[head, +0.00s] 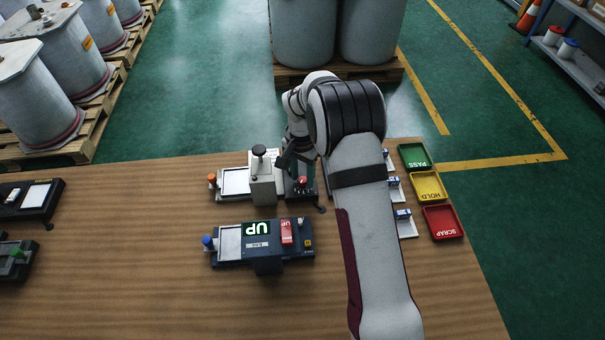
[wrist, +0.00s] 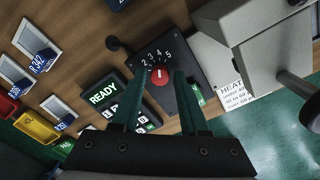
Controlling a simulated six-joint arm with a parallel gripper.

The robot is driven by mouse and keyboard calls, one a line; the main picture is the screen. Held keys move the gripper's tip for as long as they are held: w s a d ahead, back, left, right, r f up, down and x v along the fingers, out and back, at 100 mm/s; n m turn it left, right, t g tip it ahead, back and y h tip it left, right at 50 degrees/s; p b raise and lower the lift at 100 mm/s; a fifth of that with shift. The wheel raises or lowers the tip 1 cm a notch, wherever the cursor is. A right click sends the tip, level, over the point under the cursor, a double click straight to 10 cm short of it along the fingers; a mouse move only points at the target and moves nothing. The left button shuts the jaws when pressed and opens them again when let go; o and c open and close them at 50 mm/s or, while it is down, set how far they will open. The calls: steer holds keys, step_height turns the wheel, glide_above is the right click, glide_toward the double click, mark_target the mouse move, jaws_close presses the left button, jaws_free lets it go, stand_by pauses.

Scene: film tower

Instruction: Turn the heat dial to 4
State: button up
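The heat dial (wrist: 160,78) is a red round knob on a dark panel (wrist: 178,103), with the numbers 1 to 5 in an arc along its upper side in the wrist view. A small pale mark shows on the knob, but I cannot tell for certain which number it points at. In the head view the dial (head: 302,182) shows beside my gripper (head: 291,165). My gripper also shows in the wrist view (wrist: 159,75), with its two green fingers apart, one on either side of the dial. I cannot tell whether they touch it.
A grey sealer-like block with a black knob (head: 259,152) stands left of the dial. A READY display (wrist: 103,94) sits beside the panel. A dark UP unit (head: 262,243) lies nearer. Green, yellow and red trays (head: 443,222) stand right.

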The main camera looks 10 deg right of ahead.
mark_target(301, 179)
steer(key=shift+o, duration=0.8)
step_height(301, 179, up, 16)
steer(key=shift+a, duration=0.2)
steer(key=shift+w+f, duration=0.1)
steer(key=shift+f, duration=0.05)
steer(key=s+d+r, duration=0.1)
steer(key=s+r, duration=0.5)
steer(key=s, duration=0.4)
steer(key=s+f+n+y, duration=0.1)
steer(key=s+f, duration=0.1)
steer(key=s, duration=1)
steer(key=s+f+n+y, duration=0.1)
steer(key=s, duration=1.1)
steer(key=shift+s+f, duration=0.2)
steer(key=shift+f, duration=0.15)
